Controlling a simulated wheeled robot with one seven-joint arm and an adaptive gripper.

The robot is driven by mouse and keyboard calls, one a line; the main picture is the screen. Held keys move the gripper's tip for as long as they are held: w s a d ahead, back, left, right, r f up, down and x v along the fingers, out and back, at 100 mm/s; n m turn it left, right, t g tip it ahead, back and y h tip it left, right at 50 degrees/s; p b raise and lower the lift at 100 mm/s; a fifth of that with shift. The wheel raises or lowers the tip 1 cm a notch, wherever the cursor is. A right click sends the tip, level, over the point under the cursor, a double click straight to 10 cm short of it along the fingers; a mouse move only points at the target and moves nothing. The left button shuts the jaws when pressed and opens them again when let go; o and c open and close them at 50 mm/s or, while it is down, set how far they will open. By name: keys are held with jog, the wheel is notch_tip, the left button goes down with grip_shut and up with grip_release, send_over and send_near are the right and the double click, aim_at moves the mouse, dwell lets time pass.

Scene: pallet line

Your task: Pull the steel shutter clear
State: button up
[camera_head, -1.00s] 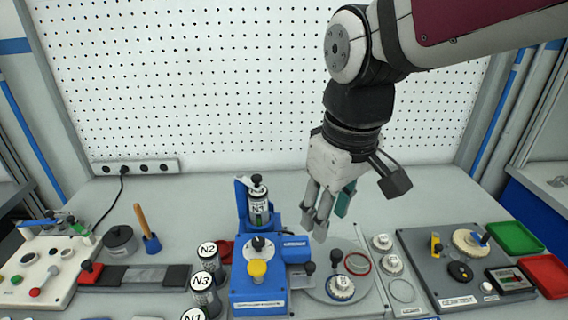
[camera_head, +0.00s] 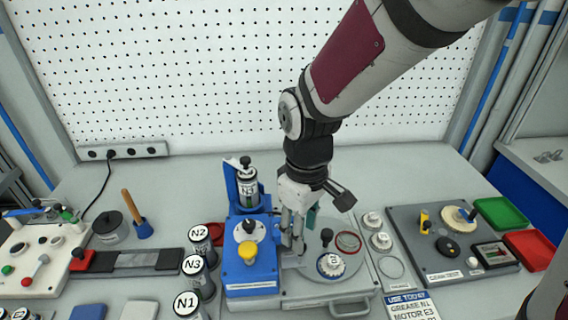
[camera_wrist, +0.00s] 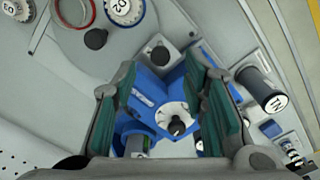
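The steel shutter appears to be the small grey plate with a black knob (camera_wrist: 160,55) beside the blue station (camera_head: 252,270). In the wrist view the knob lies between my fingertips, with a gap to each finger. In the head view my gripper (camera_head: 293,246) points down at the right side of the blue station and hides most of the shutter. My gripper also shows in the wrist view (camera_wrist: 160,72), its green-padded fingers apart with nothing held. I cannot tell how far above the knob the fingertips are.
Several labelled canisters (camera_head: 195,266) stand left. A grey panel (camera_head: 440,250) and trays lie farther right.

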jog(key=shift+f, duration=2.1)
grip_shut()
